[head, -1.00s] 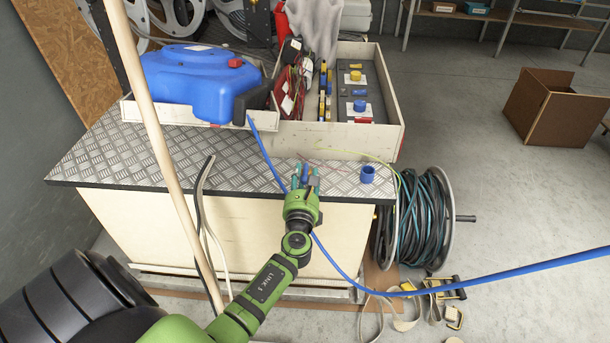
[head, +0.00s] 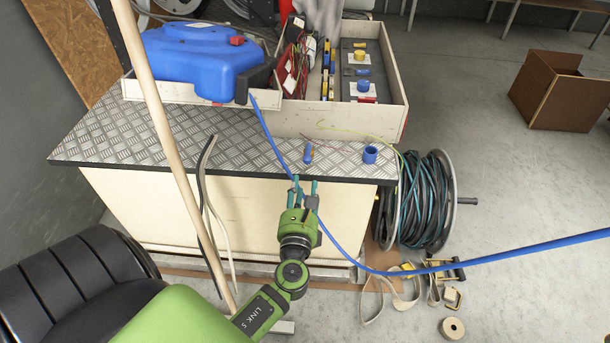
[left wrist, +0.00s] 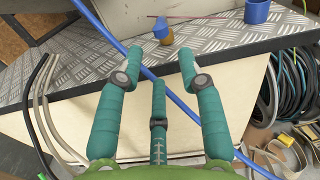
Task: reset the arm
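My left gripper (head: 304,190) is in front of the bench's front edge, with its teal fingers spread. In the left wrist view its fingers (left wrist: 160,68) are apart with nothing between their tips. A small blue piece (head: 308,153) is on the bench top just beyond the fingertips, apart from them. In the left wrist view this piece (left wrist: 161,30) shows an orange part. The blue hose (head: 350,258) runs down from the blue reel (head: 200,62) and off to the right. It passes behind the fingers in the left wrist view. My right gripper is in neither view.
The metal-topped bench (head: 110,140) carries a tray of parts (head: 335,122) and a short blue cylinder (head: 370,154). A wooden pole (head: 165,130) crosses at left. A cable reel (head: 430,200), straps (head: 400,290) and a cardboard box (head: 560,95) are at right.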

